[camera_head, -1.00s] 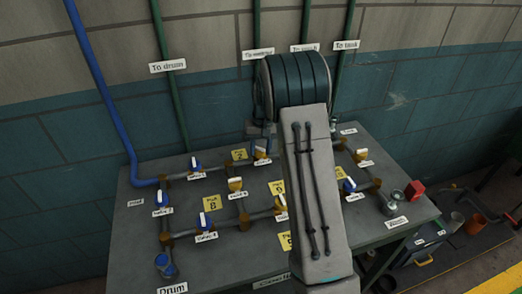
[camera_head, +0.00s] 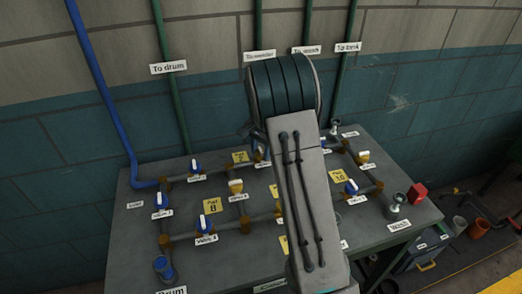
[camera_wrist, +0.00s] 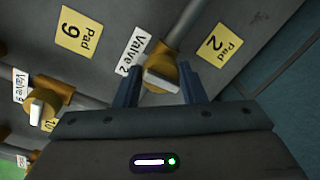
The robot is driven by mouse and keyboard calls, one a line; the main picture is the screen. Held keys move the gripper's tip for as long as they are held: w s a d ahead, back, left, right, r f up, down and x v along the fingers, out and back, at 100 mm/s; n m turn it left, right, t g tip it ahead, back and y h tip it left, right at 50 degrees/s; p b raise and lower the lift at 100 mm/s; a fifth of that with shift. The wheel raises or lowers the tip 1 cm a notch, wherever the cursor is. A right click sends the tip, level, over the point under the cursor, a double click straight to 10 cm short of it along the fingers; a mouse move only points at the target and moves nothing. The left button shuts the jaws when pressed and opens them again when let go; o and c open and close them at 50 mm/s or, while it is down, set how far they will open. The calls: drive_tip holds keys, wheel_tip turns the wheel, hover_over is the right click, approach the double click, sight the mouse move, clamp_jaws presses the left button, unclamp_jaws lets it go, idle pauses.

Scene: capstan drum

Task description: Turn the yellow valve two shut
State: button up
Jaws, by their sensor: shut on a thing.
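The yellow valve two (camera_wrist: 160,75) is in the middle of the wrist view, beside its "Valve 2" label (camera_wrist: 137,48). Its pale handle lies slanted, roughly across the pipe that runs to the upper right. My gripper (camera_wrist: 159,70) has one blue finger on each side of the valve and is shut on it; the exact contact on the handle is hard to see. In the head view my arm covers most of the gripper and valve two.
Valve 9 (camera_wrist: 40,105) is close by at the left of the wrist view. Pad 9 (camera_wrist: 79,33) and pad 2 (camera_wrist: 222,42) lie flat nearby. In the head view several other blue and yellow valves stand on the grey bench (camera_head: 125,235), with the wall behind.

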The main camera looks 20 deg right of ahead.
drive_tip(key=shift+w+r+m, duration=0.1)
drive_tip(key=shift+m, duration=0.2)
idle(0.4)
drive_tip(key=o, duration=1)
wheel_tip(320, 180, up, 14)
drive_tip(key=s+b, duration=0.1)
drive_tip(key=shift+d, duration=0.3)
